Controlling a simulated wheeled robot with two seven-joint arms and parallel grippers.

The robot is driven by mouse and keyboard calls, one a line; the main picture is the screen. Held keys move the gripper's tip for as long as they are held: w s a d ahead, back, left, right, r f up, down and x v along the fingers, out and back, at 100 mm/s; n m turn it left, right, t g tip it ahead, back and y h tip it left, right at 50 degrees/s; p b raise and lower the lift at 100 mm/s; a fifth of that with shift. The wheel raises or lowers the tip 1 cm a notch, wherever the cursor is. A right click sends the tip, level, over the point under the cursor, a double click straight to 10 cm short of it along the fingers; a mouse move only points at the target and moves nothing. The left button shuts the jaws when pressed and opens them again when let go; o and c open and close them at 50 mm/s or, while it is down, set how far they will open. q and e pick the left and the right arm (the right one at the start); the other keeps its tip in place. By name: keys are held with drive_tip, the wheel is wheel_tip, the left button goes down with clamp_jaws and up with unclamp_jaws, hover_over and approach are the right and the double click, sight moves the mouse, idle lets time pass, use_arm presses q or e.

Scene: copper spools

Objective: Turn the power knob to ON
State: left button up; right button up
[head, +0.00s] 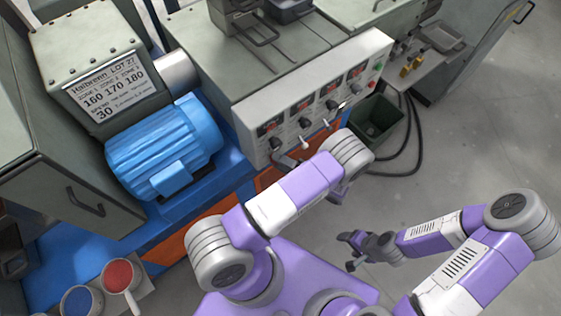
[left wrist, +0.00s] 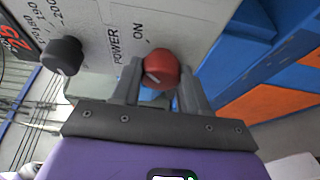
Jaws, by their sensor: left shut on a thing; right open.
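The red power knob (left wrist: 161,66) is on the pale control panel, beside the printed words POWER and ON, in the left wrist view. A small pale mark shows on its lower left face. My left gripper (left wrist: 160,88) has one finger on each side of the knob and is shut on it. In the head view my left arm covers the lower part of the panel, and I cannot make out the power knob there. My right gripper (head: 358,250) is open and empty, low over the floor and away from the panel (head: 248,146).
A dark dial (left wrist: 63,56) sits left of the power knob. Several displays and switches line the panel. A blue motor (head: 163,148) stands left of it. A green bin (head: 376,121) and black cables (head: 414,140) are on the floor at right. The floor further right is clear.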

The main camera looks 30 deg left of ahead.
use_arm(q)
drive_tip(key=o, duration=1)
drive_tip(key=shift+o, duration=0.2)
drive_tip(key=d, duration=0.7)
drive_tip(key=shift+d, duration=0.3)
